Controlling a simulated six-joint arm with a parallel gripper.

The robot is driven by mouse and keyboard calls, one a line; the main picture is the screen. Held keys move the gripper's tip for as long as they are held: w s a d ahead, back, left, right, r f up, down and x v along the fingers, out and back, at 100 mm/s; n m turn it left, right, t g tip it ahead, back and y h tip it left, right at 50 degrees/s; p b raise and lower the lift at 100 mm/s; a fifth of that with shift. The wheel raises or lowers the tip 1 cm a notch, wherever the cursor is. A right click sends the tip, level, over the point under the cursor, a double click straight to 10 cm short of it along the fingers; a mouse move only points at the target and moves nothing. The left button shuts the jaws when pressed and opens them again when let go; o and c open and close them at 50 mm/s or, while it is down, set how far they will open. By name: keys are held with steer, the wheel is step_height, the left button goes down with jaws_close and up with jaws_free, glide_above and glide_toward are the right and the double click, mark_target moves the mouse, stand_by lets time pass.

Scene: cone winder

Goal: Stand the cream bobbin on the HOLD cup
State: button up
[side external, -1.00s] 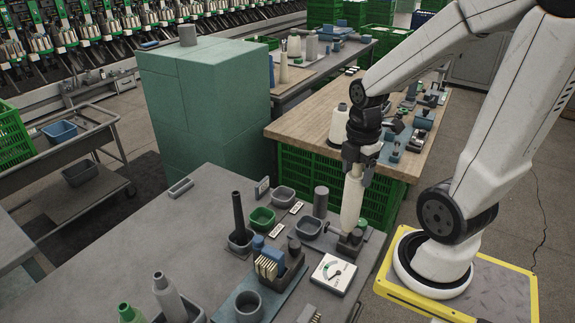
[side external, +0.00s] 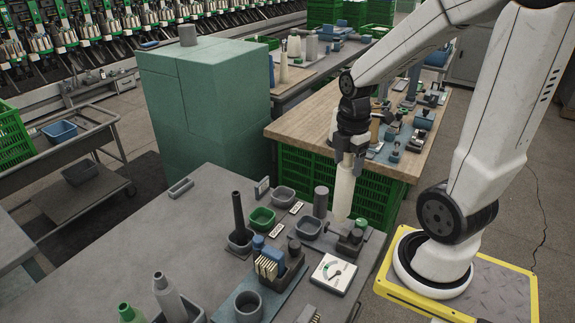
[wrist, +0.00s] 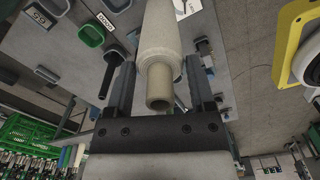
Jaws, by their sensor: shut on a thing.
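The cream bobbin (side external: 343,194) is a pale tapered tube, held nearly upright in my gripper (side external: 347,160) over the right end of the grey table. In the wrist view the bobbin (wrist: 161,55) lies between both fingers of my gripper (wrist: 159,72), with its open tube end towards the camera. Its lower end is near a dark block (side external: 350,240); I cannot tell whether they touch. Grey dishes (side external: 308,228) and a green dish (side external: 262,218) stand to the left, beside small white labels.
A dark upright spindle (side external: 238,215), a grey cylinder (side external: 320,202), a brush holder (side external: 275,270) and a white dial plate (side external: 333,272) crowd the grey table (side external: 135,235). The wooden bench (side external: 300,120) behind carries tools. The table's left part is mostly clear.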

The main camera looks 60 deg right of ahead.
steer(key=w+d+f, duration=0.2)
steer(key=w+d, duration=0.3)
steer(key=w, duration=0.7)
steer(key=w+d+f, duration=0.3)
steer(key=w+d, duration=0.3)
steer(key=w, duration=0.6)
steer(key=shift+w+d+f, duration=0.15)
steer(key=shift+d+f, duration=0.05)
steer(key=shift+d, duration=0.05)
steer(key=shift+f, duration=0.15)
steer(key=shift+f, duration=2.05)
